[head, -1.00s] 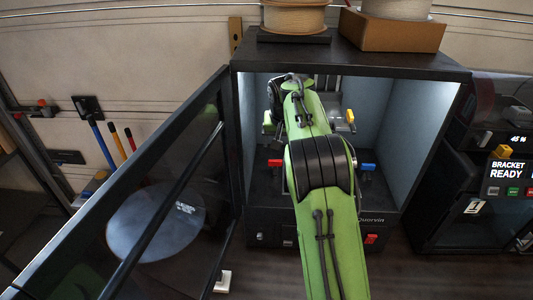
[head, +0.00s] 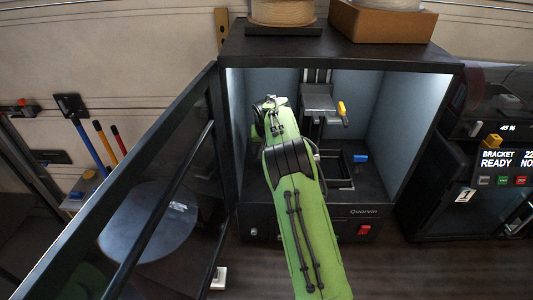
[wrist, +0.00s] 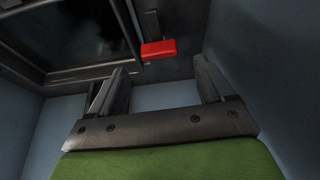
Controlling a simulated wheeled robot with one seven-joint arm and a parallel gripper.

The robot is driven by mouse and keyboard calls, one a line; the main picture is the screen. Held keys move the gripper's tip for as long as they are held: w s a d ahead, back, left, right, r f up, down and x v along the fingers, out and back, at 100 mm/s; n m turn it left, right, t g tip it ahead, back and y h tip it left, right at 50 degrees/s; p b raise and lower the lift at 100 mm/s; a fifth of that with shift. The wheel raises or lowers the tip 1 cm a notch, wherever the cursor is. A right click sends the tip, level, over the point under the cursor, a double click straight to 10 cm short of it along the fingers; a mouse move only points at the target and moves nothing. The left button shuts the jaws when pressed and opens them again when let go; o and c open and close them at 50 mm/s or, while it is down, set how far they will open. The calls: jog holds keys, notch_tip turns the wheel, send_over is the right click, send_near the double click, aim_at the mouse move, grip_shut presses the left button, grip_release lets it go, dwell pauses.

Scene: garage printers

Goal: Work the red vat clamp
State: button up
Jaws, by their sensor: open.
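The red vat clamp (wrist: 158,49) shows in the wrist view just beyond my gripper (wrist: 160,76), at the edge of the dark vat (wrist: 65,40). My gripper is open, with one finger to each side of the clamp's line. Nothing is between the fingers, and I cannot tell any contact. In the head view my green arm reaches into the open printer and hides the red clamp and the gripper. The blue clamp (head: 361,158) is visible to the right of my arm.
The printer's door (head: 140,180) stands open on the left. Its side wall (head: 400,110) is close on the right. A yellow knob (head: 342,108) is by the build platform (head: 318,104). A red switch (head: 364,230) is on the base. Another printer (head: 480,180) stands at right.

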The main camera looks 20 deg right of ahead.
jog(key=p+x, duration=0.1)
jog(key=x, duration=0.4)
jog(key=shift+f, duration=0.2)
jog(key=c, duration=1)
jog(key=shift+c, duration=0.2)
jog(key=shift+d+n, duration=0.1)
jog(key=shift+n, duration=0.2)
jog(key=n+y+p, duration=0.1)
jog(key=n, duration=0.1)
jog(key=n+y+p, duration=0.1)
jog(key=n, duration=0.1)
jog(key=shift+d+r+n, duration=0.1)
jog(key=shift+r+n, duration=0.1)
jog(key=shift+n, duration=0.2)
jog(key=shift+f+n+y, duration=0.15)
jog(key=shift+n+y, duration=0.55)
jog(key=shift+n, duration=1.1)
jog(key=shift+d, duration=0.1)
jog(key=o, duration=1)
